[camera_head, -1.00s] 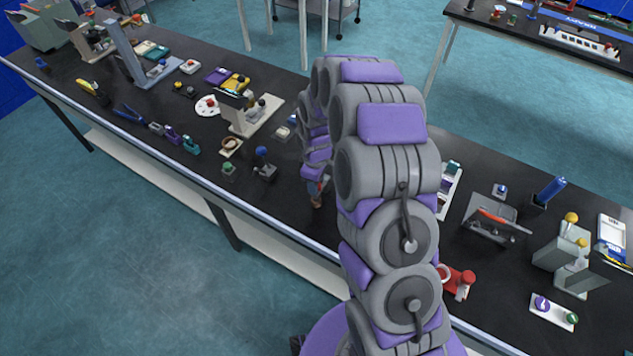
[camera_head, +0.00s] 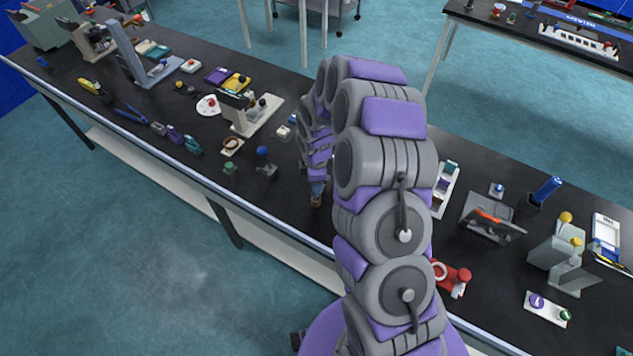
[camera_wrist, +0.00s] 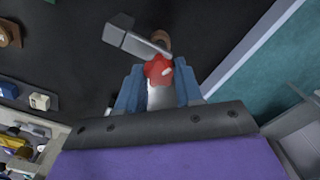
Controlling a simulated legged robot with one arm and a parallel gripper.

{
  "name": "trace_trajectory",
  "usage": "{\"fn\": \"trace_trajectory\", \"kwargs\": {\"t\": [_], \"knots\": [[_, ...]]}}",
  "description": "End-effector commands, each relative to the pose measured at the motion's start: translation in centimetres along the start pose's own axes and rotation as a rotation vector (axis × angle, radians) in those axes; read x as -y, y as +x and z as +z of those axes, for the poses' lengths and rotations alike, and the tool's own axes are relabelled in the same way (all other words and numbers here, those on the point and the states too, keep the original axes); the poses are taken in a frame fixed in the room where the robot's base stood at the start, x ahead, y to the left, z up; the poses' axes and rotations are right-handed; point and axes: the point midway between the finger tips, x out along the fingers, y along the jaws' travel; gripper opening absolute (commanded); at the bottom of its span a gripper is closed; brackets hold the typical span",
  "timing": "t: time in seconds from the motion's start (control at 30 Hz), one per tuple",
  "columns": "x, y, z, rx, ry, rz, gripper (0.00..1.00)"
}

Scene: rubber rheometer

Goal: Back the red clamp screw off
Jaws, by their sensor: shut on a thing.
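In the wrist view the red clamp screw (camera_wrist: 158,69) has a lobed red head and sits between the two blue fingers of my gripper (camera_wrist: 160,84). My gripper is shut on it. A grey metal piece (camera_wrist: 130,38) lies just beyond the screw, and a small brown round part (camera_wrist: 159,39) shows behind it. A pale surface shows below the red head, between the fingers. In the head view my gripper (camera_head: 317,188) is low over the black bench, mostly covered by my arm, and the screw cannot be made out there.
The black bench (camera_head: 288,215) has its front edge close to my gripper. A blue-knobbed fixture (camera_head: 264,163) and a green-knobbed block (camera_head: 229,167) stand to the left. A red device (camera_head: 452,279) and a grey tray with an orange-handled tool (camera_head: 490,217) are to the right.

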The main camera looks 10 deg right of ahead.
Motion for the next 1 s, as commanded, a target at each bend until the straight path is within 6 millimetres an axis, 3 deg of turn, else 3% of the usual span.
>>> {"fn": "trace_trajectory", "kwargs": {"t": [0.17, 0.5, 0.77, 0.8, 0.93, 1.0], "knots": [[0.06, -0.01, -0.03, -0.001, -0.020, -0.002, 0.05], [0.13, 0.01, -0.02, 0.000, -0.381, -0.004, 0.05], [0.12, 0.12, 0.02, 0.000, -0.399, -0.003, 0.05], [0.13, 0.12, 0.02, 0.000, -0.399, -0.003, 0.39], [0.09, 0.09, 0.02, 0.000, -0.398, -0.002, 0.52], [0.09, 0.08, 0.02, 0.000, -0.398, -0.002, 0.53]]}}
